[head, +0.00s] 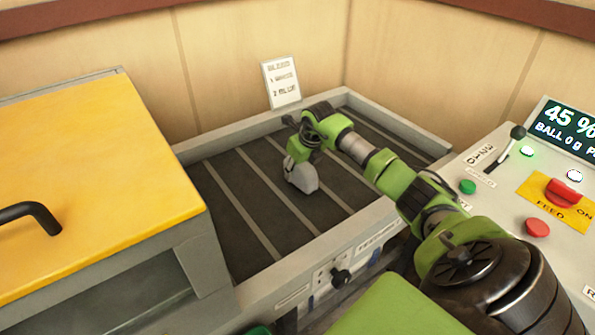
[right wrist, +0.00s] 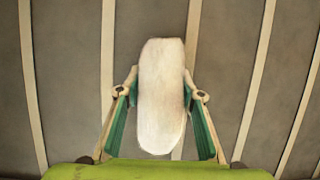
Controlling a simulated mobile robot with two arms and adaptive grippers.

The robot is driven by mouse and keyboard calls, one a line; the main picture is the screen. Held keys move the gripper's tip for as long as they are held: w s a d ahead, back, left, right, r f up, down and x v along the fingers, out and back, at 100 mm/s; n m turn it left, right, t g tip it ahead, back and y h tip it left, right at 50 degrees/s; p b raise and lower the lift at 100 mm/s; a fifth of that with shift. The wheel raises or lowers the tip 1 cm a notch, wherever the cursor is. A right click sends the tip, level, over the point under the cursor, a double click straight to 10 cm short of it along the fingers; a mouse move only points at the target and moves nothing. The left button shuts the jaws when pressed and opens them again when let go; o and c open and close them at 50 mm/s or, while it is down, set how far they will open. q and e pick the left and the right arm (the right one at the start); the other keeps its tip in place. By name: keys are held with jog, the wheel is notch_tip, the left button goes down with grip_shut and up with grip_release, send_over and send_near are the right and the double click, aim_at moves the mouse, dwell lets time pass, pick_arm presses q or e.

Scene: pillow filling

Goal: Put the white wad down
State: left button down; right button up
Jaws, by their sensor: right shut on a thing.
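The white wad (right wrist: 161,100) is a pale, oblong, rounded piece, upright in the right wrist view between the two green-padded fingers. My right gripper (head: 302,172) is shut on it, with a finger touching each side. In the head view the gripper is over the middle of a dark bed with pale stripes (head: 236,205), and a pale grey-white lump shows at its tip. I cannot tell whether the wad touches the bed. My left gripper is not in view.
A yellow-topped cabinet (head: 90,190) with a black handle stands at the left. A control panel (head: 500,205) with a lever, buttons and a screen reading 45 % is at the right. A small sign (head: 281,82) stands behind the bed's raised grey rim. The bed around the gripper is clear.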

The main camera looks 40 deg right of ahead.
jog(key=shift+r, duration=0.15)
jog(key=shift+f+b, duration=0.5)
jog(key=shift+f, duration=0.1)
jog(key=o, duration=1.2)
jog(key=shift+r+p, duration=0.55)
jog(key=shift+r, duration=0.1)
jog(key=b+v, duration=0.1)
jog(key=v, duration=1.1)
jog(key=shift+s, duration=0.1)
